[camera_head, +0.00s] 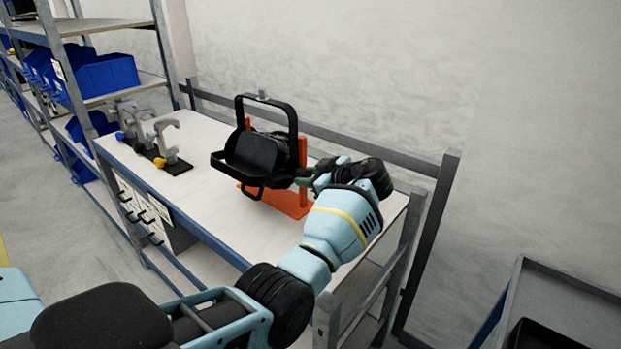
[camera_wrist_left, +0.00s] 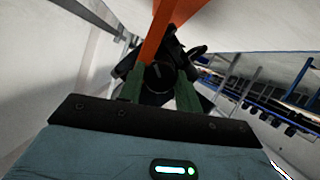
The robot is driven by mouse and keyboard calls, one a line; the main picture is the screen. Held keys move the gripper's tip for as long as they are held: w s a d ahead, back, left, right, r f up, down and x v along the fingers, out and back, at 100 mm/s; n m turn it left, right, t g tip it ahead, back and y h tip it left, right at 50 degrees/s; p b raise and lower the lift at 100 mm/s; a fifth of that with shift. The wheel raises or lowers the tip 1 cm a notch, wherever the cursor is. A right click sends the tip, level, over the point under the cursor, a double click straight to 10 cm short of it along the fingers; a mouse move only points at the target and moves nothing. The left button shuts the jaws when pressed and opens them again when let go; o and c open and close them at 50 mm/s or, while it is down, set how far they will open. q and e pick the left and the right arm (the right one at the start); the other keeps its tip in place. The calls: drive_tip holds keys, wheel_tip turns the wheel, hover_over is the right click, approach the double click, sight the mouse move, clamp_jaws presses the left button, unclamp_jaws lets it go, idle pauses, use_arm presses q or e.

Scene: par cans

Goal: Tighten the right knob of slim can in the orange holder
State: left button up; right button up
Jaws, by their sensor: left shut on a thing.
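The slim can (camera_head: 258,152) is black with a black yoke frame around it and sits in the orange holder (camera_head: 292,205) on the workbench. My left gripper (camera_head: 304,178) reaches the can's right side from the right. In the left wrist view its two green fingers (camera_wrist_left: 158,88) stand on either side of the round dark right knob (camera_wrist_left: 158,76) and are shut on it. The orange upright also shows in that view, just above the knob. In the head view the knob is hidden by the fingers and wrist. My right gripper is in neither view.
The white workbench top (camera_head: 215,205) is clear in front of the holder. Several grey clamps (camera_head: 165,145) stand on its left part. A grey rail runs behind the bench, close to my wrist. Shelves with blue bins (camera_head: 108,75) stand at left, and a grey cart (camera_head: 560,300) at lower right.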

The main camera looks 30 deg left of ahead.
use_arm(q)
drive_tip(key=m+g+b, duration=0.1)
drive_tip(key=m+b, duration=0.1)
drive_tip(key=m+g+b, duration=0.3)
drive_tip(key=m+b, duration=0.1)
drive_tip(key=shift+w+f+m+g+y+b, duration=0.25)
drive_tip(key=shift+f+m+g+y+b, duration=0.05)
drive_tip(key=shift+m+g+y+b, duration=0.1)
drive_tip(key=m+g+y+b, duration=0.1)
drive_tip(key=m+b, duration=0.3)
drive_tip(key=b, duration=0.2)
drive_tip(key=shift+g, duration=0.4)
drive_tip(key=shift+r+m+b, duration=0.1)
drive_tip(key=shift+m+b, duration=0.3)
drive_tip(key=shift+b, duration=0.1)
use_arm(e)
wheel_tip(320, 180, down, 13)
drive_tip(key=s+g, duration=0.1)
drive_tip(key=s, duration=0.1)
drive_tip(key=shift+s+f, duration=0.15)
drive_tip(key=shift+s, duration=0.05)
